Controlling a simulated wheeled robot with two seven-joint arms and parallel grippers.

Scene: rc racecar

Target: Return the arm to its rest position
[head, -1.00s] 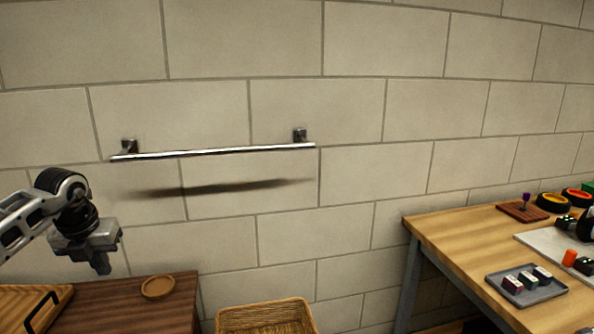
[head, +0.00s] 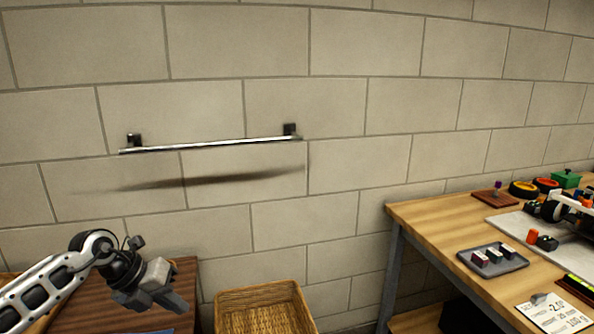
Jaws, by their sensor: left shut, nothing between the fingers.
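My left gripper (head: 181,303) is at the lower left of the head view, on the arm that comes in from the left edge. It appears in front of the dark wooden table (head: 184,270), and its fingers are shut with nothing between them. I cannot tell how high it is above that table. My right gripper is not in the head view.
A wicker basket (head: 262,292) stands between the dark table and the light workbench (head: 420,214). On the workbench are a grey tray (head: 515,264) with small blocks, a racecar (head: 562,212) on a white mat, and a paper (head: 566,318). A metal rail (head: 215,144) crosses the wall.

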